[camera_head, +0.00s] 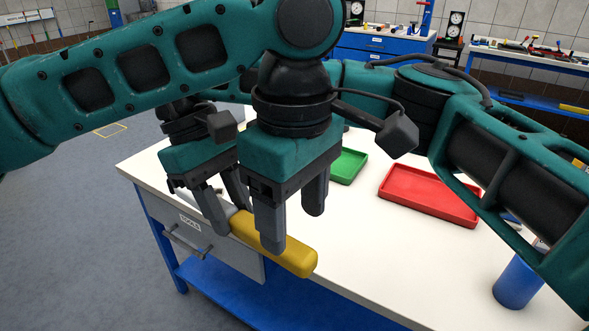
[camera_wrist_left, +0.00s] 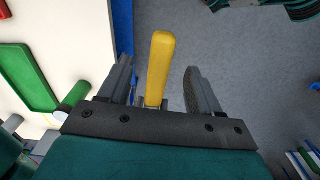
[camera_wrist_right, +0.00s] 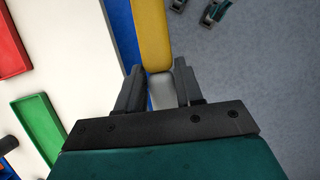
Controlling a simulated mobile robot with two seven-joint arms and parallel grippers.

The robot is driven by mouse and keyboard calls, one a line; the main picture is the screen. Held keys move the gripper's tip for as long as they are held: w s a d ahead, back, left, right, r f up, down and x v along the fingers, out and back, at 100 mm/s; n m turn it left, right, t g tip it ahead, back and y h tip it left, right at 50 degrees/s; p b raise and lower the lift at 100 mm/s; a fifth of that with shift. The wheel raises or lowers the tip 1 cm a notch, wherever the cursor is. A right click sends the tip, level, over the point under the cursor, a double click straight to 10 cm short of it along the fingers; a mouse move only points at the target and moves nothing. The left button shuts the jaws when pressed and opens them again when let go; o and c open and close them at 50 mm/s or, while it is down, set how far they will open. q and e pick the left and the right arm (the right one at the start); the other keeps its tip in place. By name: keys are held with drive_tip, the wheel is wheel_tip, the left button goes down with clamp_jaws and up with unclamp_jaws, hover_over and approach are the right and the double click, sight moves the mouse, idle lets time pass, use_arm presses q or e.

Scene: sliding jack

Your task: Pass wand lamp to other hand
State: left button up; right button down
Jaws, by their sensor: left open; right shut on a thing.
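The wand lamp has a yellow part (camera_head: 298,259) and a grey-white part that shows in the right wrist view (camera_wrist_right: 163,92). It is held level near the table's front edge. My right gripper (camera_head: 230,216) is shut on the grey-white part, beside where the yellow begins. My left gripper (camera_head: 293,226) is open, its fingers on either side of the yellow part. In the left wrist view the yellow part (camera_wrist_left: 160,66) lies between the fingers, with gaps to both. The left gripper partly hides the lamp's middle in the head view.
The white table (camera_head: 350,262) carries a green tray (camera_head: 348,165), a red tray (camera_head: 428,196) and a blue cup (camera_head: 517,283) at the right. A drawer (camera_head: 187,238) with a handle is below the front edge. My two grippers are close together.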

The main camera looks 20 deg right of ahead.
sight(294, 245)
use_arm(q)
drive_tip(key=shift+f, duration=2.4)
clamp_jaws()
use_arm(e)
drive_tip(key=c, duration=0.6)
unclamp_jaws()
drive_tip(key=shift+c, duration=0.2)
